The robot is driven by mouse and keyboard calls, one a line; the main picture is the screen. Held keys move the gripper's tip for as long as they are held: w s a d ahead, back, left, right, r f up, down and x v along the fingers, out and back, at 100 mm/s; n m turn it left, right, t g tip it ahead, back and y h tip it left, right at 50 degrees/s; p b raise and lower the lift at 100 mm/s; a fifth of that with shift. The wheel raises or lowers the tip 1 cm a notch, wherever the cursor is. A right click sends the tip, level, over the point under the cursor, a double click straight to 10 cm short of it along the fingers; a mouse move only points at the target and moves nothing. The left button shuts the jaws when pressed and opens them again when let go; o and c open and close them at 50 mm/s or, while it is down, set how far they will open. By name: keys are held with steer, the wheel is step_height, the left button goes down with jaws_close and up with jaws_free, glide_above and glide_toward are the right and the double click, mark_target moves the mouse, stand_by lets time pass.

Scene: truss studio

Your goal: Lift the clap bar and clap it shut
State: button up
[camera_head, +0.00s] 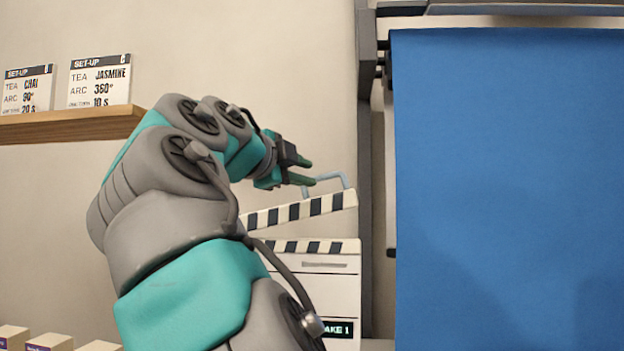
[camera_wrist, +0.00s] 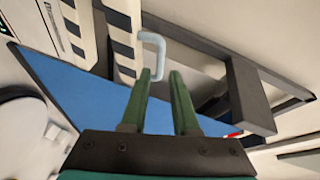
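The clapperboard (camera_head: 318,282) stands upright, its lower left hidden behind my arm. Its striped clap bar (camera_head: 310,209) is raised at an angle, with a wedge gap above the striped top edge of the board (camera_head: 300,246). A pale blue handle (camera_head: 330,178) sticks up from the bar near its right end. My gripper (camera_head: 307,172) is just left of the handle, with its fingers pointing at it.
A blue backdrop (camera_head: 510,180) hangs from a dark truss post (camera_head: 366,150) right of the board. A wooden shelf (camera_head: 70,126) with two set-up cards is at upper left. Several small boxes (camera_head: 50,341) are at lower left.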

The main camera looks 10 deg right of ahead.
mark_target(321, 178)
steer(key=p+x, duration=0.1)
steer(key=x, duration=0.6)
steer(key=shift+w+d, duration=0.15)
steer(key=shift+c, duration=0.2)
jaws_close()
stand_by(1.0)
